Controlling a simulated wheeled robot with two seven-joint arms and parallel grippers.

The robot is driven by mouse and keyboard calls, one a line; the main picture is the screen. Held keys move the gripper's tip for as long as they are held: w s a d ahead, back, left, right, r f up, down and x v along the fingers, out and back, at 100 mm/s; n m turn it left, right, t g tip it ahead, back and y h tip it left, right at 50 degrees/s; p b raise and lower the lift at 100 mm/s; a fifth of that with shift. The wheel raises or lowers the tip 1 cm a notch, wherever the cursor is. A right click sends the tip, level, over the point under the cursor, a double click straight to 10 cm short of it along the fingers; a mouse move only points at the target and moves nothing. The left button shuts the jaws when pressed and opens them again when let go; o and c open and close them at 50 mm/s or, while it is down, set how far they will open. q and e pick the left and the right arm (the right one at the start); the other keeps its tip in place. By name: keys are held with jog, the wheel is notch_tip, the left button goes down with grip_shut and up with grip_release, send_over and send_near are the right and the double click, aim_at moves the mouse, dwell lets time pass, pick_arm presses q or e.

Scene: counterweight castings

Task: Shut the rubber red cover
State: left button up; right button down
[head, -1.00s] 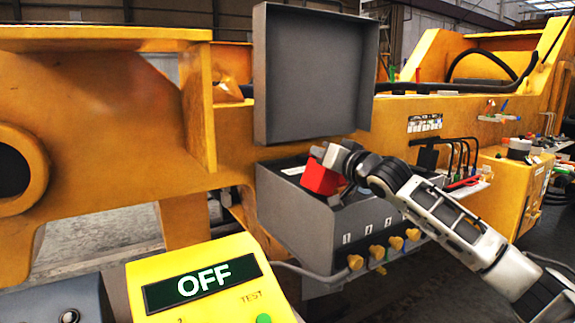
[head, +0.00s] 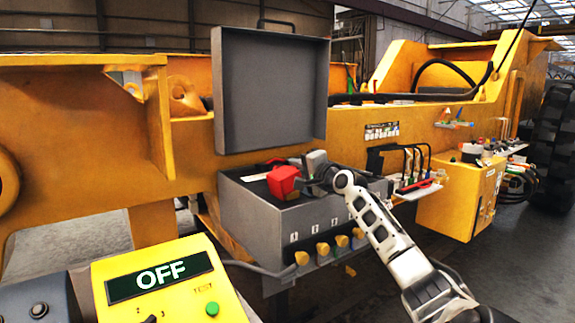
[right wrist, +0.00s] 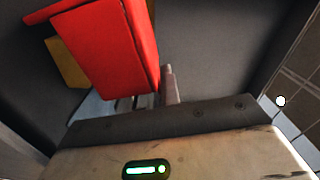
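The red cover (head: 284,182) is on the grey box (head: 262,218), near its front left top edge. It looks like a tilted red block, and I cannot tell how far open it stands. In the right wrist view the red cover (right wrist: 112,48) fills the upper left, with a yellow part (right wrist: 66,62) beside it. My right gripper (head: 304,177) is right beside the cover, on its right side. A narrow grey finger (right wrist: 169,85) shows close to the cover's edge. Its opening and any contact are unclear. My left gripper is not in view.
The box's large grey lid (head: 270,90) stands upright behind. Yellow knobs (head: 322,249) line the box's front. A yellow unit reading OFF (head: 160,278) stands in the left foreground.

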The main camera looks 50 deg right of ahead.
jog(key=shift+s+d+f+m, duration=0.15)
jog(key=shift+d+f+m, duration=0.35)
jog(key=shift+m, duration=0.2)
jog(key=c, duration=1.6)
grip_release()
jog(key=shift+s, duration=0.1)
jog(key=shift+s+a+f, duration=0.1)
jog(key=shift+s+a, duration=0.2)
jog(key=shift+s, duration=0.25)
jog(key=b+v, duration=0.2)
jog(key=v, duration=1.2)
jog(key=shift+s+a, duration=0.1)
jog(key=shift+s, duration=0.2)
